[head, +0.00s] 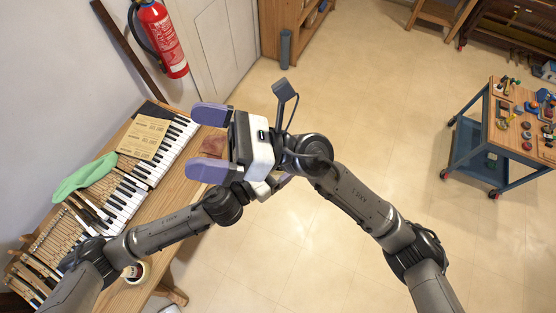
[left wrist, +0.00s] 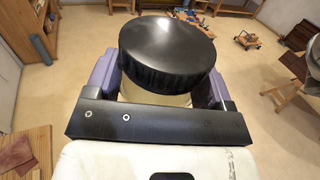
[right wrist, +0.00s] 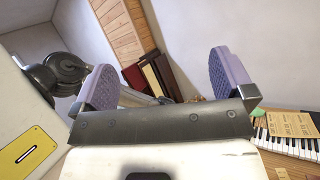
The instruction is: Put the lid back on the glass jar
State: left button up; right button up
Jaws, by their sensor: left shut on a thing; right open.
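The glass jar (left wrist: 155,98) shows in the left wrist view as a pale band between the fingers of my left gripper (left wrist: 157,88), which is shut on it. The black ribbed lid (left wrist: 166,45) covers the top of the jar and looks roughly level. I cannot tell how tightly it sits. In the head view the jar and lid are hidden, and my left gripper is mostly behind my right one. My right gripper (head: 208,143) is open and empty, pointing left over the bench edge. Its two purple fingers are wide apart in the right wrist view (right wrist: 166,77).
The wooden bench (head: 172,212) holds piano keys (head: 122,200), a green cloth (head: 84,177) and a paper sheet (head: 143,136). A small round container (head: 134,272) stands near its front. A tool cart (head: 473,142) stands right. The floor between is clear.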

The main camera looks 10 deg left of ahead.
pick_arm(q)
jog(key=shift+r, duration=0.1)
pick_arm(e)
jog(key=w+d+f+m+t+h, duration=0.2)
jog(key=w+d+m+t, duration=0.25)
jog(key=m+t, duration=0.75)
jog(key=w+d+f+m+t+h, duration=0.2)
jog(key=w+d+m+t, duration=0.3)
jog(key=m+t, duration=0.75)
jog(key=d+f+m+g+h, duration=0.2)
jog(key=d+f+m+h, duration=1.2)
jog(key=m, duration=0.4)
jog(key=s+d+f+m+g+h, duration=0.2)
jog(key=s+d+f+m+g, duration=0.15)
jog(key=f, duration=0.25)
jog(key=s+d+f+m+g+h, duration=0.2)
jog(key=s+d+f, duration=0.1)
jog(key=s+f, duration=0.3)
jog(key=s+d+f+m+g, duration=0.2)
jog(key=s+d+f+g, duration=0.1)
jog(key=s, duration=0.5)
jog(key=s+d+f+m+g, duration=0.2)
jog(key=s+f+g, duration=0.3)
jog(key=s, duration=0.3)
jog(key=shift+d+f, duration=0.4)
jog(key=shift+f, duration=0.05)
